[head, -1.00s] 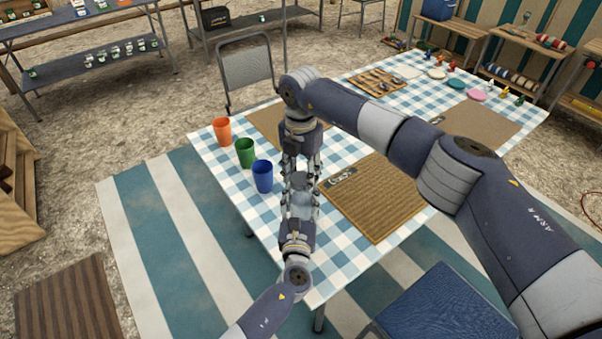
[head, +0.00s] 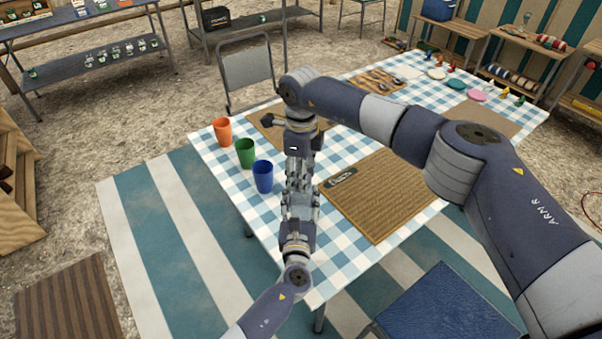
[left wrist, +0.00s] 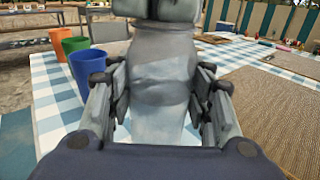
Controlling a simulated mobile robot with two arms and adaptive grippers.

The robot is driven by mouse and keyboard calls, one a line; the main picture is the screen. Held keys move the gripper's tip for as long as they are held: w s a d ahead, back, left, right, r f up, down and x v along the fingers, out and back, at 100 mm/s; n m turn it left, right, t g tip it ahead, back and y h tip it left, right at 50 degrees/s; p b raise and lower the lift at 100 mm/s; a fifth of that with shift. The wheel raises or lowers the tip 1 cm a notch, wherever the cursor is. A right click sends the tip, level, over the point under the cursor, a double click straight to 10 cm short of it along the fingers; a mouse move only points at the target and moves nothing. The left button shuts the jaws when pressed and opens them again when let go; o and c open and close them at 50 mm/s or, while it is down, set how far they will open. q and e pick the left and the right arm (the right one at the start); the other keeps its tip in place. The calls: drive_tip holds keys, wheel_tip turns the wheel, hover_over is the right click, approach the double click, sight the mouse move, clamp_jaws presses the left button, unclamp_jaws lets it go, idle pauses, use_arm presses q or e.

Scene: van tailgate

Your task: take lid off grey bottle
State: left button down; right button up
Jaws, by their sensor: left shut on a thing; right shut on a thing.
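The grey bottle (left wrist: 163,75) stands between the fingers of my left gripper (left wrist: 160,95) in the left wrist view, and the fingers are shut on its body. In the head view the left gripper (head: 300,205) comes up from the bottom, and the bottle is mostly hidden by the two grippers. My right gripper (head: 300,170) points down from above, shut at the top of the bottle. Its dark grey fingers also show at the top edge of the left wrist view (left wrist: 165,18). The lid is hidden by these fingers.
Blue (head: 263,177), green (head: 245,154) and orange (head: 222,132) cups stand close to the left on the checked table (head: 345,265). A brown woven mat (head: 385,200) lies close to the right. The table's front corner is clear.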

drive_tip(key=n, duration=1.3)
drive_tip(key=shift+r, duration=0.2)
drive_tip(key=shift+r, duration=0.95)
drive_tip(key=shift+r, duration=2)
use_arm(q)
drive_tip(key=c, duration=0.7)
unclamp_jaws()
